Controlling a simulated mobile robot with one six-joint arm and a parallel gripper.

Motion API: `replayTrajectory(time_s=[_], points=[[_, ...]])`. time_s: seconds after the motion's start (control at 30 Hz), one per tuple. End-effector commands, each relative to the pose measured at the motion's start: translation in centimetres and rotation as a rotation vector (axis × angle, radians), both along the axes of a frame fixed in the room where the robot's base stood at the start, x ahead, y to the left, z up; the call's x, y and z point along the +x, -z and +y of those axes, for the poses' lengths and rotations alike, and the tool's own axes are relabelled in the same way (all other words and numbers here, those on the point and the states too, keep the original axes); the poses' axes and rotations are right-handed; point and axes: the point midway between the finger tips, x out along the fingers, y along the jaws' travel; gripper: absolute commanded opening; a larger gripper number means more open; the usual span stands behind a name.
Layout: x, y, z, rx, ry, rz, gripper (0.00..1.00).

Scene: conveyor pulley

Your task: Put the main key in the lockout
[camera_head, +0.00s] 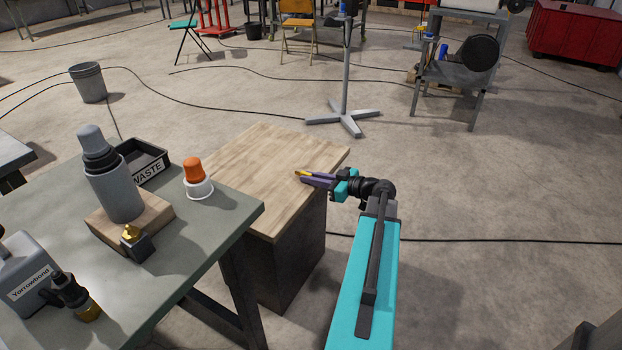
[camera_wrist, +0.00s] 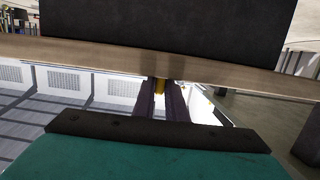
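My gripper (camera_head: 306,178) is above the right part of the wooden cabinet top, its purple fingers pointing left. A small yellow piece (camera_head: 301,173), which looks like the main key, sits at the fingertips. In the wrist view the yellow piece (camera_wrist: 159,86) shows between the two fingers, which are closed on it; most of it is hidden. I cannot make out a labelled lockout. A small dark block with a brass top (camera_head: 132,235) stands on the green-grey table, at the front of a wooden block.
The table (camera_head: 205,240) also bears a grey bottle (camera_head: 112,185), a waste tray (camera_head: 150,168), an orange-capped white cup (camera_head: 196,180) and a Yorrowbond container (camera_head: 30,275). The wooden cabinet top (camera_head: 270,165) is otherwise bare. A stand with a star-shaped foot (camera_head: 345,118) is behind; cables cross the floor.

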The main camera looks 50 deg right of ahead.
Motion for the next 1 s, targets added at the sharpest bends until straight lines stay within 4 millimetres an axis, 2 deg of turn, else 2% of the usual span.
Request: replayTrajectory(time_s=[0.03,0.43,1.0], points=[[-0.1,1.0,0.2,-0.003,-0.007,0.023,0.28],[-0.2,-0.4,0.1,-0.004,-0.004,0.022,0.28],[-8.1,-2.0,-1.9,-0.005,-0.002,0.015,0.28]])
